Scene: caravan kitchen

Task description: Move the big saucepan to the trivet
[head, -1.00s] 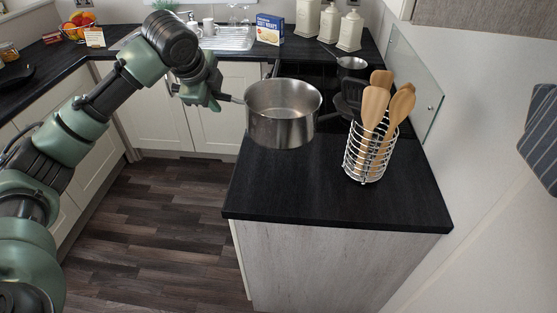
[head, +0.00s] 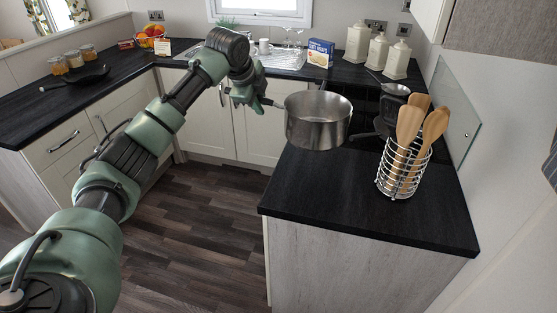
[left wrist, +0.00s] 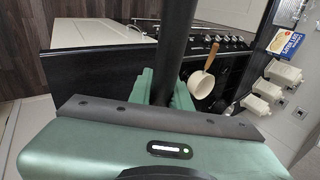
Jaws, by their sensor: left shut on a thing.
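The big saucepan (head: 318,122) is a steel pot in the head view, upright beside the left edge of the near counter. My left gripper (head: 262,102) is shut on its handle, to the left of the pot. I cannot tell from this angle how far its base is above the worktop. In the left wrist view a dark bar (left wrist: 177,45) rises from my gripper; the pot's body is not clear there. I cannot make out a trivet in either view. My right gripper is not in view.
A wire holder (head: 384,178) with wooden utensils stands on the worktop (head: 340,195), right of the pot. A dark pan (head: 390,112) and a small steel pan (head: 397,90) are behind it. White canisters (head: 376,52) stand at the back. The worktop's front part is clear.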

